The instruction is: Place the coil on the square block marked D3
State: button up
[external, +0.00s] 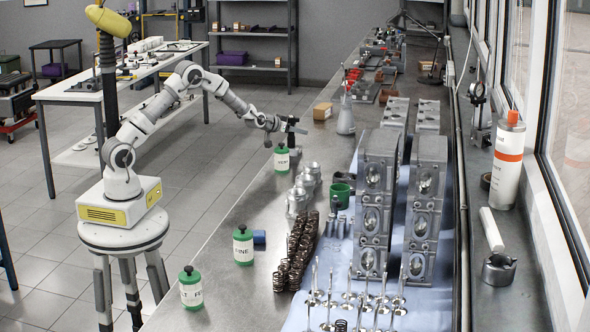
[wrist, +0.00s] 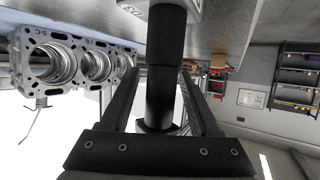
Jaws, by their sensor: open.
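Several dark coil springs (external: 297,250) stand in a cluster on the workbench, left of the blue mat. One more coil (external: 341,325) shows at the lower edge of the external view. I cannot tell which one is the task's coil.
Green-lidded containers (external: 243,246) line the bench's left edge, near a small blue block (external: 259,238). Tall grey engine blocks (external: 374,200) stand on the blue mat (external: 425,312), with upright valves in front.

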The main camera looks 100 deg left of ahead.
jog(key=shift+r, duration=0.15)
jog(key=v, duration=1.2)
jog(key=w+d+r+m+t+h, duration=0.1)
jog(key=d+r+m+h, duration=0.25)
jog(key=d, duration=1.05)
jog(key=w+d+r+m+t+h, duration=0.1)
jog(key=w+d+r+m+h, duration=0.3)
jog(key=d, duration=1)
jog(key=s+d+r+g+h, duration=0.1)
jog(key=s+d+r+h, duration=0.15)
jog(key=s+d, duration=0.85)
jog(key=s+d+f+m+g+h, duration=0.1)
jog(key=s+d+m+g, duration=0.1)
jog(key=s+d, duration=0.8)
jog(key=shift+s+d+f+m+g, duration=0.35)
jog(key=shift+s+m, duration=0.5)
jog(key=shift+s, duration=0.3)
